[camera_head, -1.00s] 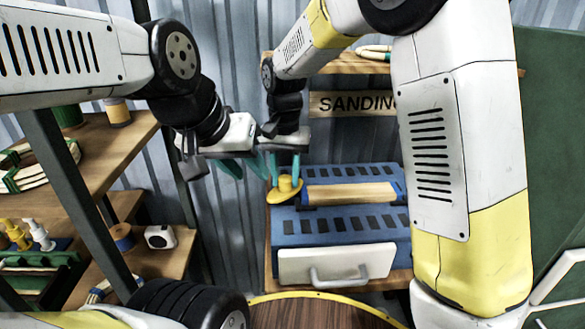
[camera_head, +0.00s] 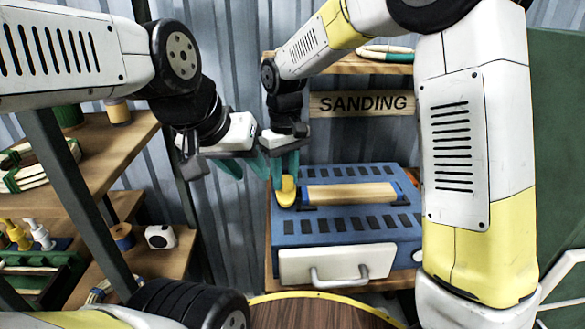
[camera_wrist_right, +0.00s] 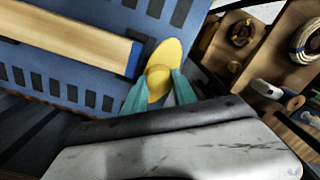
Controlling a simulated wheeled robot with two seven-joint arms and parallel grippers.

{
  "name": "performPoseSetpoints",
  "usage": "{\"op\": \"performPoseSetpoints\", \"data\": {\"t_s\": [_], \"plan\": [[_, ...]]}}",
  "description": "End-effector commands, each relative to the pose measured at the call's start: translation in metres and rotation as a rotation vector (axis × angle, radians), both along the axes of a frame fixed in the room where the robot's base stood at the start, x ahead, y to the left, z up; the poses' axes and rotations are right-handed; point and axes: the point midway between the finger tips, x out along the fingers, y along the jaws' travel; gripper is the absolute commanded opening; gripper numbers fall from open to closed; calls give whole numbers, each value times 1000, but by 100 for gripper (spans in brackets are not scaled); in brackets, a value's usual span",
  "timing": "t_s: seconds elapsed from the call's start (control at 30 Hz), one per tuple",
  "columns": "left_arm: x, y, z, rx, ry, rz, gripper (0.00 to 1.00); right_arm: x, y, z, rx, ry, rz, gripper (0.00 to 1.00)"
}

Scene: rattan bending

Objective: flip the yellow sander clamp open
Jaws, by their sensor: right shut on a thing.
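The yellow sander clamp (camera_head: 286,192) is at the left end of the wooden bar (camera_head: 350,193) on the blue sander (camera_head: 345,231). In the head view its long plate points toward the front. My right gripper (camera_head: 285,172) reaches down to it from above, with teal fingers at its knob. In the right wrist view the fingers (camera_wrist_right: 156,92) are on both sides of the yellow clamp (camera_wrist_right: 161,62), shut on its knob. My left gripper (camera_head: 243,168) hangs left of the clamp, its teal fingers apart and empty.
The sander's white drawer front (camera_head: 336,263) with a grey handle faces forward. A SANDING sign (camera_head: 361,103) hangs behind. Wooden shelves (camera_head: 105,150) with tools stand at the left. A round table (camera_head: 318,312) is in front.

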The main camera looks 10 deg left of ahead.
Motion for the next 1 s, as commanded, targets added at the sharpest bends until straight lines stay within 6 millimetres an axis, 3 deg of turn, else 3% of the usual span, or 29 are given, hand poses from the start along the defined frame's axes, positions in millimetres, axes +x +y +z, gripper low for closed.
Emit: {"op": "performPoseSetpoints", "data": {"t_s": [0.67, 0.7, 0.77, 1.0], "plan": [[0, 0, 0, 0, 0, 0, 36, 0, 0, 0, -1, -1, 56, 0], [0, 0, 0, 0, 0, 0, 36, 0, 0, 0, -1, -1, 56, 41], [0, 0, 0, 0, 0, 0, 36, 0, 0, 0, -1, -1, 56, 52], [0, 0, 0, 0, 0, 0, 36, 0, 0, 0, 0, 0, 55, 55]]}}
